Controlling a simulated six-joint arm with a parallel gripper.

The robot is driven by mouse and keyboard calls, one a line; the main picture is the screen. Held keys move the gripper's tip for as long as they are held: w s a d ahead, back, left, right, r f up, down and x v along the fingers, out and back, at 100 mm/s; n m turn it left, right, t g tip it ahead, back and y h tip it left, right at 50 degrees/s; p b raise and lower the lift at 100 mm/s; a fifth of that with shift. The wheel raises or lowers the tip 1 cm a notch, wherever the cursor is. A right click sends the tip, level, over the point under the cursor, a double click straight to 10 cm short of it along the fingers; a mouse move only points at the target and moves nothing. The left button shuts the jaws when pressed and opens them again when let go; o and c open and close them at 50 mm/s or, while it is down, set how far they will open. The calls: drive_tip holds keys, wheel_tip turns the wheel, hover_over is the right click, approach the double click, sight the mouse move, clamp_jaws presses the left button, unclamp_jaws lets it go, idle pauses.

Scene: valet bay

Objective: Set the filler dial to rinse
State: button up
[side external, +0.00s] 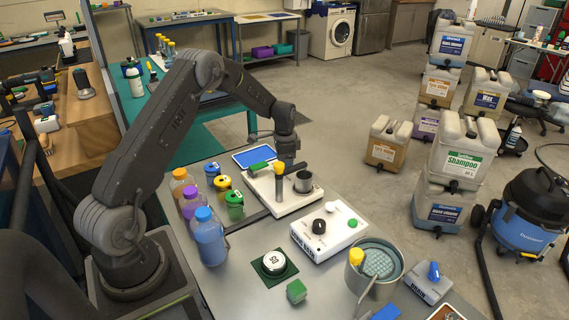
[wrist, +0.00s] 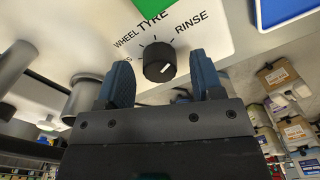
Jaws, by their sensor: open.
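The filler dial (wrist: 159,62) is a round black knob with a white mark, on a white panel in the wrist view. Labels around its upper side include WHEEL, TYRE and RINSE, with RINSE at upper right. The white mark seems to slant right; I cannot tell its exact setting. My gripper (wrist: 161,66) is open, one blue finger on each side of the dial in the picture; contact is not clear. In the side view my gripper (side external: 284,160) is over the white filler base (side external: 297,207), and the dial cannot be made out there.
A yellow-topped post (side external: 280,182) and a grey cup (side external: 303,182) stand on the filler base. Capped bottles (side external: 211,240) stand to its left. A white box (side external: 337,244) with a black knob and a bucket (side external: 391,275) stand nearer the camera. A blue tray (side external: 254,156) lies behind.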

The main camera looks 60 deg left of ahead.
wheel_tip(320, 180, up, 13)
drive_tip(key=shift+r, duration=0.15)
idle(0.4)
drive_tip(key=s+d+r+n+t, duration=0.1)
drive_tip(key=s+d+r+t, duration=0.1)
drive_tip(key=s+d+r, duration=0.5)
drive_tip(key=s+d+r+n+t, duration=0.1)
drive_tip(key=s+d+r, duration=0.5)
drive_tip(key=d, duration=0.4)
drive_tip(key=s+d+n+t, duration=0.1)
drive_tip(key=s+d, duration=0.3)
drive_tip(key=s, duration=0.3)
drive_tip(key=s+d+n+t, duration=0.1)
drive_tip(key=s+d, duration=0.3)
drive_tip(key=s, duration=0.4)
drive_tip(key=shift+d+f+n+t, duration=0.2)
drive_tip(key=shift+f+n+t, duration=0.1)
